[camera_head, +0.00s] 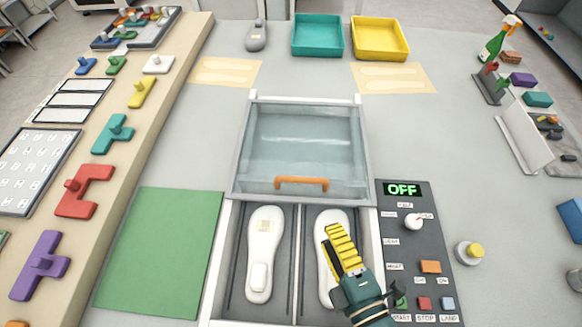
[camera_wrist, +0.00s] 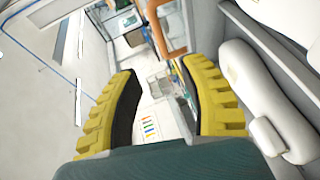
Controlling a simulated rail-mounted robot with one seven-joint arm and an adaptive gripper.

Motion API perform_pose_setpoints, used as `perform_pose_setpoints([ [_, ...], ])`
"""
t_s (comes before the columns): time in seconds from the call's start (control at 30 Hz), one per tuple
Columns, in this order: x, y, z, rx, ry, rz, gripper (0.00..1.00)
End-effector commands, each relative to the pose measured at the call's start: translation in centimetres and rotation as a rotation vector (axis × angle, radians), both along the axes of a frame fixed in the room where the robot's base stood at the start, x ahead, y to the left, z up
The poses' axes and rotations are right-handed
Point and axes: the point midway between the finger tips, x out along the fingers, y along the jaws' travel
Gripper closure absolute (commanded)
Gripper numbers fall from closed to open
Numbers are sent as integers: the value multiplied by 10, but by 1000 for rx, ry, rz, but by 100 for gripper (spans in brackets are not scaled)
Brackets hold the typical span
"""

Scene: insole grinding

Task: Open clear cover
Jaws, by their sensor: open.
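The clear cover (camera_head: 290,140) is a transparent panel in a pale frame, at the rear of the machine. Its orange handle (camera_head: 301,183) runs along the front edge, and an orange bar, likely this handle, shows in the wrist view (camera_wrist: 166,28). In front of the cover, the two grey bays are exposed. My gripper (camera_head: 340,232) is above the right bay, in front of and to the right of the handle, apart from it. Its yellow ribbed fingers are spread with nothing between them in the wrist view (camera_wrist: 160,72). It hides part of the right insole.
A white left insole (camera_head: 265,235) and right insole (camera_head: 326,218) lie in the bays. The control panel (camera_head: 390,268) on the right reads OFF. A green mat (camera_head: 160,250) lies left. Teal (camera_head: 317,36) and yellow (camera_head: 380,39) trays stand behind. The grey table beside the cover is clear.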

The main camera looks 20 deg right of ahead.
Motion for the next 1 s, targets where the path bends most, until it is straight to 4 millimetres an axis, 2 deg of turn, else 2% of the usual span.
perform_pose_setpoints([
  [0.6,136,-2,-25,-2,-4,7,57],
  [0.77,154,-3,-28,-1,-2,6,57],
  [1.0,157,-3,-29,0,-1,5,57],
])
